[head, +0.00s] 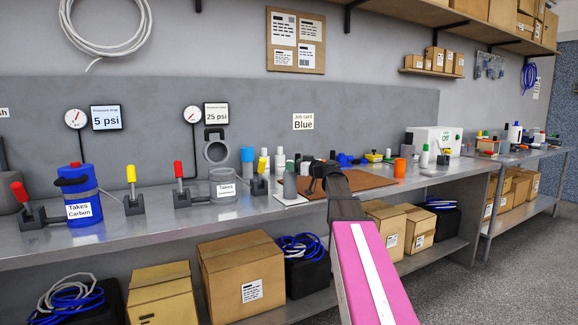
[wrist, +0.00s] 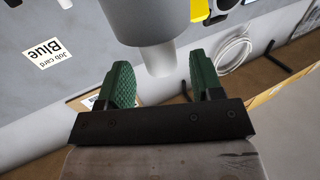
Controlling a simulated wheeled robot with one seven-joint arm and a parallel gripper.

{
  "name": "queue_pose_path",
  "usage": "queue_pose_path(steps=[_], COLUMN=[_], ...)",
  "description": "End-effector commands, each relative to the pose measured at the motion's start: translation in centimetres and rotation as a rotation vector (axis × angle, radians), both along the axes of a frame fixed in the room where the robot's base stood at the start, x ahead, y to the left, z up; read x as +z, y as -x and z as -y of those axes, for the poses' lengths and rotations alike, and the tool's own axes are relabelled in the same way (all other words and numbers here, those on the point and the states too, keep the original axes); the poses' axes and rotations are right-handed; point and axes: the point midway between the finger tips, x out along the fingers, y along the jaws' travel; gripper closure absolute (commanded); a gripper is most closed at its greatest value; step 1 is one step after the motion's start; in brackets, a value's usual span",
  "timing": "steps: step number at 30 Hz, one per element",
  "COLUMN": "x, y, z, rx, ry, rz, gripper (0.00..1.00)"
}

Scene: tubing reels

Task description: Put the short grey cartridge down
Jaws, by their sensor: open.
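My gripper (wrist: 160,62) is open, with a green finger on each side. In the head view, my gripper (head: 322,178) is over the brown mat (head: 365,183) on the bench.
Several bottles and a blue-topped cartridge (head: 247,162) stand left of the gripper. An orange cup (head: 400,167) is to the right. The job card (head: 303,122) reads Blue.

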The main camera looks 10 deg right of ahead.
Motion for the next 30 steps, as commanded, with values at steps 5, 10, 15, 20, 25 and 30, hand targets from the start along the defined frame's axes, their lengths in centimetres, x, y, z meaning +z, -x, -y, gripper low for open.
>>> queue_pose_path(steps=[5,10,15,20,25,30], x=[0.0,0.0,0.0,0.0,0.0,0.0], y=[3.1,4.9,5.7,5.8,5.8,5.8], z=[2.4,4.0,4.8,4.9,4.9,4.9], rx=[-0.002,-0.001,0.000,0.001,0.001,0.000], ry=[0.000,0.000,0.001,0.001,0.000,0.000], rz=[0.000,0.000,-0.001,-0.001,0.000,0.000], gripper=[0.40,0.40,0.40,0.40,0.40,0.40])
